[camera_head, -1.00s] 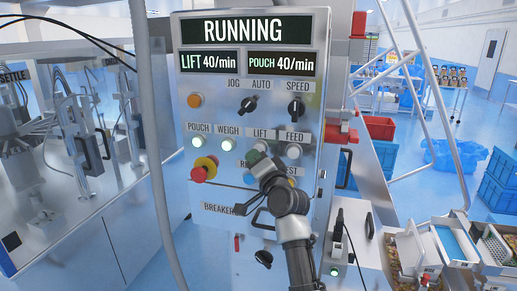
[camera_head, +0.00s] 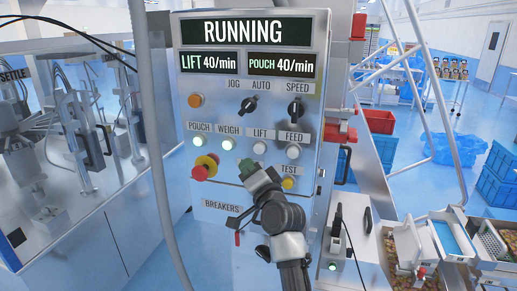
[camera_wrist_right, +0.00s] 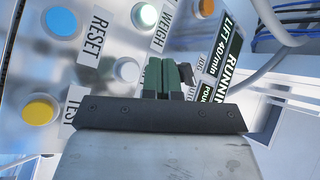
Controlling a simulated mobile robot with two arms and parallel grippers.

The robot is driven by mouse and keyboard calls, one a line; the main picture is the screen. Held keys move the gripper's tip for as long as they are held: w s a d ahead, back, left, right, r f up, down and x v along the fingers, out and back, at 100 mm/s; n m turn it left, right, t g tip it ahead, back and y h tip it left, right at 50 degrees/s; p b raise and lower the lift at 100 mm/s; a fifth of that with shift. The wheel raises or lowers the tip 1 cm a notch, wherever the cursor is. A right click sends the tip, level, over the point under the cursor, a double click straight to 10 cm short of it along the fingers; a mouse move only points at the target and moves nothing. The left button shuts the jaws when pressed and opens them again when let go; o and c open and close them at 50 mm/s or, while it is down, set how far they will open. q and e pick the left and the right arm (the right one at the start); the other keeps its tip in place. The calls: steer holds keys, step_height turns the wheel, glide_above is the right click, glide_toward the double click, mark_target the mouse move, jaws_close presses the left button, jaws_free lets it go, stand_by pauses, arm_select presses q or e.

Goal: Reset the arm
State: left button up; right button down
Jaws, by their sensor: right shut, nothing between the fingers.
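My right gripper (camera_head: 246,168) is shut and empty, its green fingertips just in front of the control panel (camera_head: 222,262). In the head view the fingertips are below the white LIFT button (camera_head: 259,148) and left of the yellow TEST button (camera_head: 288,183). In the right wrist view the shut fingertips (camera_wrist_right: 163,72) point at the panel, with a white button (camera_wrist_right: 127,69) beside them. The blue button (camera_wrist_right: 60,22) by the RESET label is apart from them at upper left. In the head view the gripper hides the RESET label. My left gripper is not in view.
A red emergency-stop knob (camera_head: 204,167) with a yellow collar sits left of my gripper. The display (camera_head: 245,27) reads RUNNING. A grey hose (camera_head: 158,170) hangs at the panel's left. Trays (camera_head: 424,245) stand at the lower right.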

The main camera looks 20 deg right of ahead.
stand_by(0.5)
steer(key=s+a+f+n+g+b, duration=0.1)
steer(key=s+f+g, duration=0.15)
steer(key=f, duration=1.05)
steer(key=s+f+n+g+h+b, duration=0.1)
steer(key=f+n+g, duration=0.15)
steer(key=f, duration=1.15)
steer(key=s+a+f+n+g+b, duration=0.1)
steer(key=s+f+g, duration=0.15)
steer(key=f, duration=1.05)
steer(key=s+d+f+n+g+h+b, duration=0.1)
steer(key=s+f+g, duration=0.1)
steer(key=s+f, duration=0.7)
steer(key=s+d+f+n+g+b, duration=0.1)
steer(key=s+f+n+g, duration=0.15)
steer(key=s+f, duration=0.65)
steer(key=s+d+f+n+g+b, duration=0.1)
steer(key=s+d+f+g, duration=0.1)
steer(key=s+f, duration=0.5)
steer(key=s+d+f+n+g+h+b, duration=0.1)
steer(key=s+f, duration=0.6)
steer(key=s, duration=0.8)
steer(key=s+d+f+n+g, duration=0.2)
steer(key=s+f, duration=0.5)
steer(key=s, duration=0.4)
steer(key=shift+s+d+g+h+b, duration=0.35)
steer(key=shift+d+g, duration=0.35)
steer(key=shift+g, duration=0.4)
